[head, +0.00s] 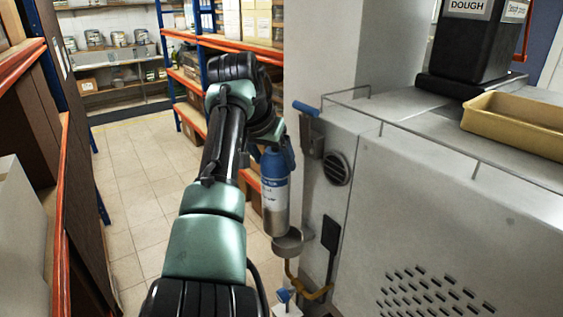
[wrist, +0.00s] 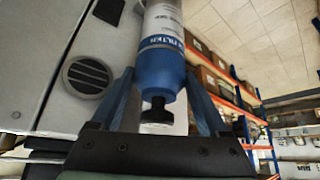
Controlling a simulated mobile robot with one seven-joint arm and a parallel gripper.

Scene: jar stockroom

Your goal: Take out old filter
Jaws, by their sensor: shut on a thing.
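The filter is a silver-white cylinder (head: 275,198) with a blue cap at the top, upright beside the grey machine. My gripper (head: 274,155) is shut around its blue end from above. In the wrist view, my gripper's blue fingers (wrist: 160,78) stand on both sides of the filter's blue end (wrist: 160,68), and a black knob shows between them. The filter's lower end is just above and left of a round metal cup (head: 289,243) on the machine's side. I cannot tell whether they touch. The far side of the filter is hidden.
A metal bracket with a blue lever (head: 306,108) is fixed on the machine (head: 420,200) above the cup. Tiled floor (head: 145,190) is clear at left, between shelves. A tan tray (head: 515,122) rests on the machine.

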